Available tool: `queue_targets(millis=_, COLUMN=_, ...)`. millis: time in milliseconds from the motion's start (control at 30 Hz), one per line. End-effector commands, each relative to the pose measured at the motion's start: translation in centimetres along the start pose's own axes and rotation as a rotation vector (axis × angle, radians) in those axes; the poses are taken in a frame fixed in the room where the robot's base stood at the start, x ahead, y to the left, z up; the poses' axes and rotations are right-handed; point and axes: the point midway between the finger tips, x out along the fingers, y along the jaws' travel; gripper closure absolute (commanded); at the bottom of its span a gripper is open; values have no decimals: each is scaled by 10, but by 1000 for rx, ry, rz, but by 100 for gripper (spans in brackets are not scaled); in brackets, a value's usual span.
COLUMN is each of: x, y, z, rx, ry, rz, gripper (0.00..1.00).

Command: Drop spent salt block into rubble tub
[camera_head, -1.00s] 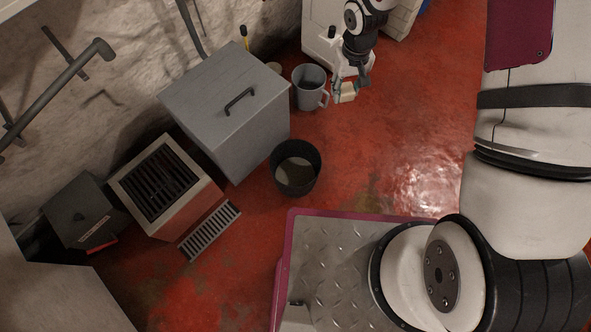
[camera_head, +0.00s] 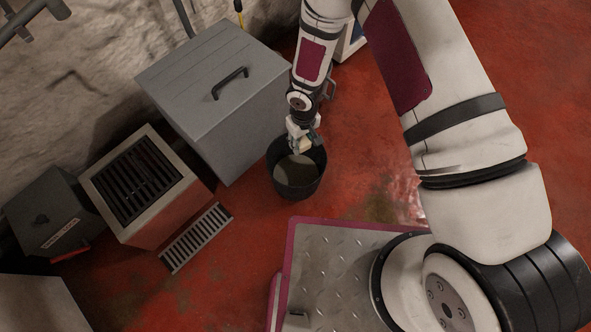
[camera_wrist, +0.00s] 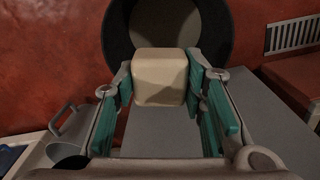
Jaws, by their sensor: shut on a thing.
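The spent salt block (camera_wrist: 160,76) is a cream block between the green pads of my gripper (camera_wrist: 165,90) in the wrist view. My gripper is shut on it. In the head view the block (camera_head: 304,143) shows small below my gripper (camera_head: 303,136), over the far rim of the black rubble tub (camera_head: 275,180). The tub is round and stands on the red floor with a greyish surface inside. In the wrist view the tub (camera_wrist: 118,35) is just beyond the block. How high the block is above the tub I cannot tell exactly.
A grey lidded chest (camera_head: 195,85) with a dark handle stands close behind the tub. A grated box (camera_head: 150,200), a floor grate (camera_head: 196,238) and a dark box (camera_head: 50,220) are at the left. Red floor right of the tub is clear.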

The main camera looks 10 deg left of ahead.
Motion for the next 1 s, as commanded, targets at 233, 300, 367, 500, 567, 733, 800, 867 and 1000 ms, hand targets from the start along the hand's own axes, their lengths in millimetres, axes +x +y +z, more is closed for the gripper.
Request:
queue_targets(millis=233, x=16, y=0, z=0, rx=1, ry=0, rz=0, gripper=92)
queue_targets(millis=300, x=24, y=0, z=0, rx=0, ry=0, rz=-1, gripper=92)
queue_targets(millis=367, x=31, y=0, z=0, rx=0, ry=0, rz=-1, gripper=92)
queue_targets(millis=500, x=47, y=0, z=1, rx=0, ry=-1, rz=-1, gripper=92)
queue_targets(millis=567, x=52, y=0, z=0, rx=0, ry=0, rz=-1, gripper=92)
queue_targets(millis=733, x=59, y=0, z=0, rx=1, ry=1, rz=0, gripper=92)
queue_targets(millis=800, x=59, y=0, z=0, rx=1, ry=1, rz=0, gripper=92)
queue_targets(millis=867, x=59, y=0, z=0, rx=1, ry=1, rz=0, gripper=92)
queue_targets(millis=1000, x=58, y=0, z=0, rx=1, ry=1, rz=0, gripper=51)
